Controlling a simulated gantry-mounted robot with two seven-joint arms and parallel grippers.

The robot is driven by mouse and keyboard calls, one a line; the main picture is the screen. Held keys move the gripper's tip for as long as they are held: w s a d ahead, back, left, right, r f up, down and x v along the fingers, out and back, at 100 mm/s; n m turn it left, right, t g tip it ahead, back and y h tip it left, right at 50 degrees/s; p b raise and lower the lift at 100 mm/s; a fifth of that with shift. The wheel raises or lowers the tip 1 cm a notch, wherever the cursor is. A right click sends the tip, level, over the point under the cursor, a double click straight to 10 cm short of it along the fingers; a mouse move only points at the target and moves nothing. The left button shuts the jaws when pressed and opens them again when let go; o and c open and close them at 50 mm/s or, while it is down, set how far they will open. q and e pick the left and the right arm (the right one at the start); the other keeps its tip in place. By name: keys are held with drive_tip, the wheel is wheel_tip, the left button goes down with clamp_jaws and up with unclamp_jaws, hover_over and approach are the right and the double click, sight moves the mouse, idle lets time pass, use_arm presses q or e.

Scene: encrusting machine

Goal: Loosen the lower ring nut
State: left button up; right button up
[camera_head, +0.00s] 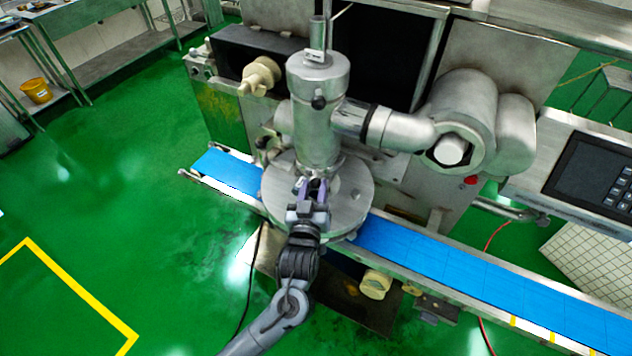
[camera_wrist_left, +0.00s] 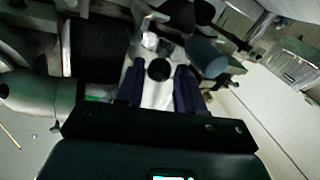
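The machine's upright metal cylinder (camera_head: 314,125) stands over a round steel plate (camera_head: 277,190). A metal collar (camera_head: 322,170) at the cylinder's lower end looks like the lower ring nut, partly hidden by my gripper. My left gripper (camera_head: 313,188) is at the front of this collar, fingers pointing at it. In the left wrist view its two dark purple fingers (camera_wrist_left: 159,88) are apart, with a pale metal surface and a dark round knob (camera_wrist_left: 159,69) between them. I cannot tell if they touch the metal. My right gripper is in neither view.
A blue conveyor belt (camera_head: 440,255) runs beneath the plate from upper left to lower right. A horizontal pipe (camera_head: 400,130) joins the cylinder to a large housing at right. A control panel (camera_head: 590,175) stands far right. Green floor is free at left.

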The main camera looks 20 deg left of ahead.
use_arm(q)
drive_tip(key=shift+x, duration=1.2)
clamp_jaws()
